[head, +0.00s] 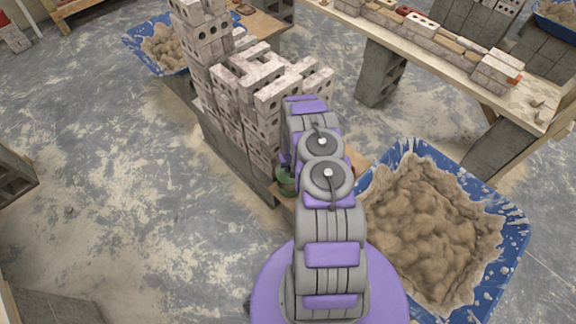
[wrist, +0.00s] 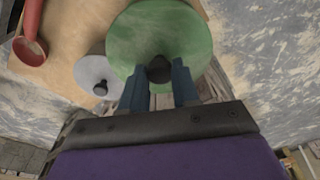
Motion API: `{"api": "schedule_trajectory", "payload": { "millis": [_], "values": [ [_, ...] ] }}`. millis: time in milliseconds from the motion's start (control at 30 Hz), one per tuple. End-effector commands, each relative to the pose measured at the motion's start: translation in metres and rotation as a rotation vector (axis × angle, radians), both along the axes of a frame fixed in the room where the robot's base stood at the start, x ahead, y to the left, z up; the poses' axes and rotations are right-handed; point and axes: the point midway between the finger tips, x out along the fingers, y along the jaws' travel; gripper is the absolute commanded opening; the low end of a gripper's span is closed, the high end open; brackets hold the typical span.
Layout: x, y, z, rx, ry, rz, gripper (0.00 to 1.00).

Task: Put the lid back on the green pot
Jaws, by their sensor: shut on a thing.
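In the wrist view, my gripper (wrist: 158,80) is shut on the dark knob (wrist: 159,68) of a round green lid (wrist: 150,34). The lid fills the upper middle of that view and hides what is under it. I cannot tell whether it touches the pot. In the head view, a green pot shape (head: 286,182) shows just left of my arm, beside the brick stack. My arm hides most of it and the gripper's fingers there.
A grey lid with a black knob (wrist: 94,72) and a red pan or ladle (wrist: 30,52) lie on the brown board (wrist: 84,28). Stacked bricks (head: 232,100) stand left of my arm. A blue mortar tub (head: 514,222) is on the right. The floor at left is mostly clear.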

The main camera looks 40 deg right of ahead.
Motion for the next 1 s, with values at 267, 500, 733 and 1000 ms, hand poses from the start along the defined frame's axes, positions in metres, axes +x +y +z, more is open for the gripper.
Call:
{"api": "schedule_trajectory", "payload": {
  "millis": [267,500,733,1000],
  "values": [
    [0.000,0.004,-0.019,-0.004,0.002,0.002,0.00],
    [0.001,0.002,-0.041,-0.002,0.000,0.002,0.00],
    [0.000,0.002,-0.057,0.001,0.002,0.002,0.00],
    [0.000,0.003,-0.059,-0.003,0.002,0.003,0.00]
  ]
}}
